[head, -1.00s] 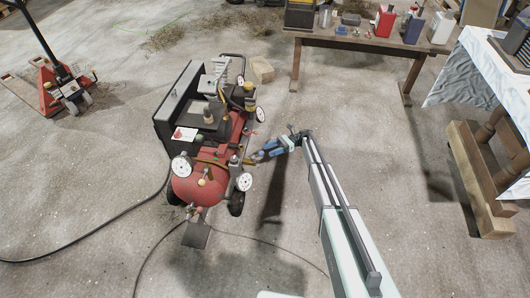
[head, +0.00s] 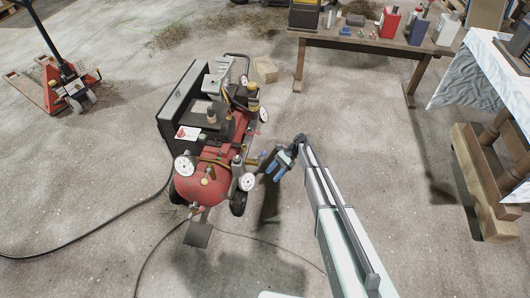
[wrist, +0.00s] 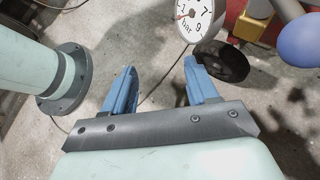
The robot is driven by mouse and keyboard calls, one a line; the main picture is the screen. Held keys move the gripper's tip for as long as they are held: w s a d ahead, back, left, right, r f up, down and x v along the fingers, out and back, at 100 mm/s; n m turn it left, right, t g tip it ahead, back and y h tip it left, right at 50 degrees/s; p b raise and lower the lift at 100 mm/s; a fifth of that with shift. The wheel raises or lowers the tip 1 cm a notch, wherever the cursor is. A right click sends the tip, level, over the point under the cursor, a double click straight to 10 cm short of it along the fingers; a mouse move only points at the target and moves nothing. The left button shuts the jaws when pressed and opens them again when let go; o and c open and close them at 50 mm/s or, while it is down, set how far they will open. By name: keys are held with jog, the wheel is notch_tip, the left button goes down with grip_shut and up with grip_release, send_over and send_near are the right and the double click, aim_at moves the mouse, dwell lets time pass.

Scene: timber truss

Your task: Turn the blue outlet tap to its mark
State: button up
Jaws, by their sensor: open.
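The red air compressor (head: 190,188) stands on the concrete floor, left of my gripper (head: 278,165) in the head view. In the wrist view my gripper (wrist: 160,75) is open, with two blue fingers apart and nothing between them. A rounded blue part (wrist: 303,40), which looks like the tap's handle, is at the upper right edge of the wrist view, beside the fingers and apart from them. Its mark cannot be made out. A white pressure gauge (wrist: 193,15) shows beyond the fingers. In the head view the tap is too small to tell.
More white gauges (head: 183,166) and a black wheel (head: 238,203) stick out from the compressor. A dark hose (head: 90,243) lies on the floor. A wooden bench (head: 350,45) stands behind, and a covered table (head: 465,70) at right.

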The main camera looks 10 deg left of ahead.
notch_tip(320, 180, up, 5)
jog(key=n+t+h, duration=0.2)
jog(key=t+h, duration=0.1)
jog(key=n+t+h, duration=0.2)
jog(key=t+h, duration=0.1)
jog(key=t, duration=0.3)
send_near(264, 152)
jog(key=f, duration=0.6)
jog(key=a+f, duration=0.1)
jog(key=f, duration=0.2)
jog(key=shift+w+f, duration=0.35)
jog(key=c, duration=1)
jog(key=shift+c, duration=0.2)
